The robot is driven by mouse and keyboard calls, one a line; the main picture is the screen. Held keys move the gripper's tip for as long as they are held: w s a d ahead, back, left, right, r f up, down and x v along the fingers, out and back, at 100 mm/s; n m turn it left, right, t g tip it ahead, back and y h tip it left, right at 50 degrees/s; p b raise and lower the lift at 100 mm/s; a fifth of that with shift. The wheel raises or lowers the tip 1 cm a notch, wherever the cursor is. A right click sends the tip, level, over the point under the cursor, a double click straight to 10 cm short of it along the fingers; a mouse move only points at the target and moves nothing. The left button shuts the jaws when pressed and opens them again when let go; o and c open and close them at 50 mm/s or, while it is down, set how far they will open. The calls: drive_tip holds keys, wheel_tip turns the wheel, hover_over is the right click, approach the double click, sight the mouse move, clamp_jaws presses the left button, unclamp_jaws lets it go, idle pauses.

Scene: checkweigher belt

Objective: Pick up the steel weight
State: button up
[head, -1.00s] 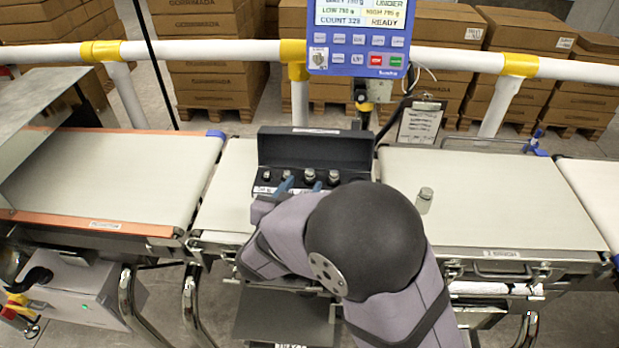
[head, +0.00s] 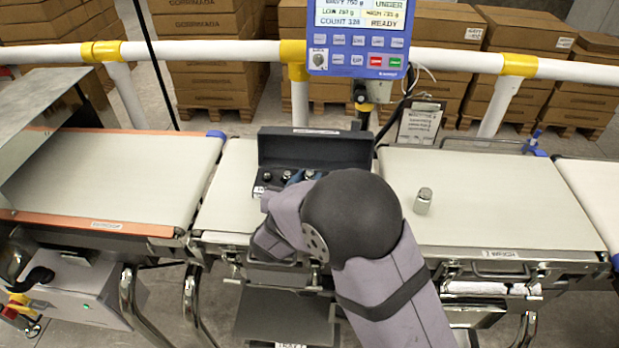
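A steel weight (head: 423,201) stands upright on the right belt, near its left end, clear of my arm. An open black case (head: 316,148) sits on the middle belt with its lid up at the back. Several smaller steel weights stand in it, among them one at the left (head: 267,177) and one in the middle (head: 310,174). My gripper (head: 293,178) is at the front of the case, among these weights. Only a bit of blue finger shows; my wrist and arm hide the rest, so its opening and any contact cannot be seen. The case's right part is also hidden.
The right belt (head: 510,200) is otherwise clear, and the left belt (head: 110,180) is empty. A blue control display (head: 358,40) stands behind the case. A white and yellow rail (head: 440,58) runs behind the belts. A clipboard (head: 418,124) hangs near the case.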

clamp_jaws()
drive_tip(key=shift+r, duration=0.1)
wheel_tip(320, 180, up, 10)
drive_tip(key=shift+p, duration=0.45)
